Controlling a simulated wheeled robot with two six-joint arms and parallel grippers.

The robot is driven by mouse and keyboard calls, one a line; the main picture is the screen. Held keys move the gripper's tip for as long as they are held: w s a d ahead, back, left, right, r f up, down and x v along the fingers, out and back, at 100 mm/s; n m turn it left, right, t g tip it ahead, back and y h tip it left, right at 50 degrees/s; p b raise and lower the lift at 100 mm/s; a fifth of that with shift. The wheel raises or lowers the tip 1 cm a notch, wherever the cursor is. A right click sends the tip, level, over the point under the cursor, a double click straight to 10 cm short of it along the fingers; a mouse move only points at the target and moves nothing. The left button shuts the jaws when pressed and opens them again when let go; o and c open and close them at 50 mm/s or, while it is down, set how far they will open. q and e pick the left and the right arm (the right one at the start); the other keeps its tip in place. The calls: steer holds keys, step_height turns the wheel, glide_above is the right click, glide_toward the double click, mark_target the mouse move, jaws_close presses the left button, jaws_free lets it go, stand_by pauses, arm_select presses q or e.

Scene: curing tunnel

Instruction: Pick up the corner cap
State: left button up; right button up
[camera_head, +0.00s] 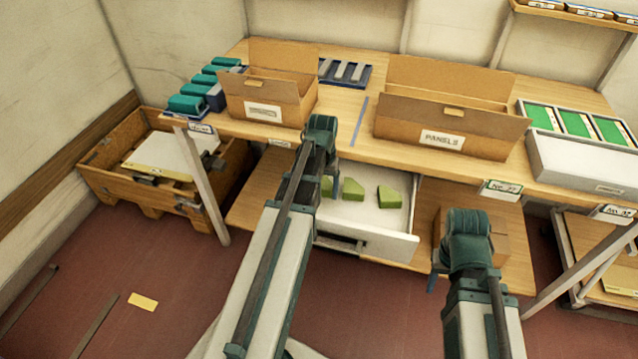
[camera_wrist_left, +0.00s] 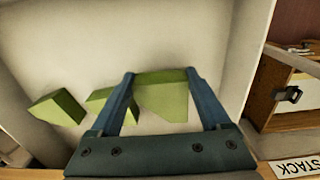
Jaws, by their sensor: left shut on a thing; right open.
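The corner caps are green angular blocks in an open white drawer (camera_head: 398,243) under the table. In the left wrist view my left gripper (camera_wrist_left: 161,76) is shut on one corner cap (camera_wrist_left: 165,100), with a finger at each side of it. Two other caps (camera_wrist_left: 57,108) (camera_wrist_left: 105,102) lie beside it on the drawer floor. In the head view my left arm partly hides the held cap, and the two other caps (camera_head: 352,190) (camera_head: 388,197) show to its right. I cannot tell whether the held cap touches the drawer floor. My right gripper (camera_head: 432,284) is open, low and right of the drawer.
The tabletop above holds two cardboard boxes (camera_head: 262,113) (camera_head: 441,139), teal-topped items (camera_head: 187,103) at the left and a tray of green panels (camera_head: 590,160) at the right. A brown carton (camera_head: 500,228) stands behind my right arm. A wooden crate (camera_head: 137,201) stands at the left.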

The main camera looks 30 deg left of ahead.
step_height(320, 180, up, 12)
steer(key=p, duration=1.1)
steer(key=shift+r, duration=0.2)
steer(key=shift+a, duration=0.1)
